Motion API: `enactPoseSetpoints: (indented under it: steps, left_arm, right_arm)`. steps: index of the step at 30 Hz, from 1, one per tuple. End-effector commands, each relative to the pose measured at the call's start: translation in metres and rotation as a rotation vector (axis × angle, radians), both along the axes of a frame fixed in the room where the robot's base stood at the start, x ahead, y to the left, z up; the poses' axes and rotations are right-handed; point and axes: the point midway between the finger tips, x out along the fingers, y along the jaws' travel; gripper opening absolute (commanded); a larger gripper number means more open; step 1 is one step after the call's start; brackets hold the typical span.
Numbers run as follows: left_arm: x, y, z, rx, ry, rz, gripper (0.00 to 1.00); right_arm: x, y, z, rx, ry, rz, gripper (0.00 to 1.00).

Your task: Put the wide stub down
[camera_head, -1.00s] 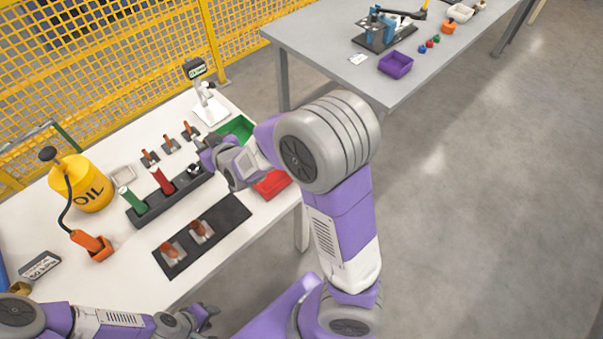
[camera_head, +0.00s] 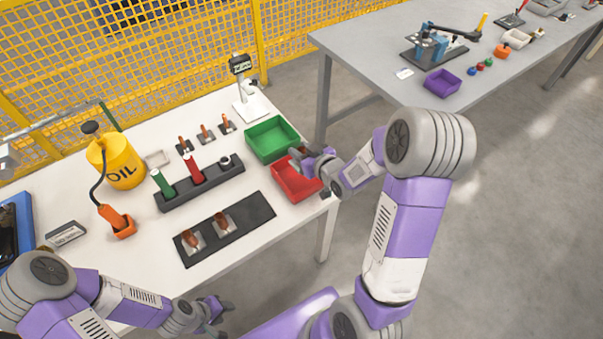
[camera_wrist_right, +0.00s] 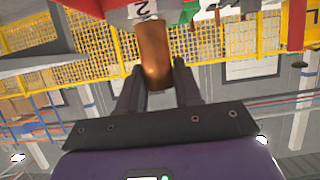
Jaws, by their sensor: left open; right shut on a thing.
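A copper-brown stub (camera_wrist_right: 153,55) stands between the two dark fingers of my right gripper (camera_wrist_right: 158,80) in the right wrist view. The gripper is shut on it. A pale block with a "2" label shows at its far end; I cannot tell whether they are joined. In the head view my right gripper (camera_head: 314,172) is at the right side of the red bin (camera_head: 293,184), and the stub is hidden there. My left gripper (camera_head: 226,316) is open and empty off the front edge of the white table.
A black mat (camera_head: 252,224) carries two copper pieces on plates. Behind it are a dark rack (camera_head: 216,184) with red and green handles and several small copper pieces. A green bin (camera_head: 272,139) adjoins the red bin. A yellow oil can (camera_head: 122,162) stands left.

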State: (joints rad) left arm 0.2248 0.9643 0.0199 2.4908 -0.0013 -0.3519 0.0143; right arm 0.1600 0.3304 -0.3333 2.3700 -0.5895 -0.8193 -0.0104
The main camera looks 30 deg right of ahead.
Motion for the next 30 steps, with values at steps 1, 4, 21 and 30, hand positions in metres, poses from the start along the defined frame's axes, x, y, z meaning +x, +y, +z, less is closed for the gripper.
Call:
enactPoseSetpoints:
  steps: [1, 4, 21, 30]
  left_arm:
    - [0.000, 0.000, -0.008, 0.000, 0.000, 0.000, 0.43]
    - [0.000, 0.000, -0.013, 0.000, 0.000, 0.000, 0.43]
    - [0.000, 0.000, -0.028, 0.000, 0.000, 0.000, 0.43]
    - [0.000, 0.000, -0.033, 0.000, 0.000, 0.000, 0.43]
  right_arm:
    - [0.000, 0.000, -0.016, 0.001, 0.004, 0.001, 0.00]
    - [0.000, 0.000, -0.030, 0.001, 0.002, 0.000, 0.00]
    - [0.001, 0.000, -0.072, -0.002, -0.003, -0.001, 0.00]
    - [0.000, 0.000, -0.077, -0.002, 0.000, -0.001, 0.37]
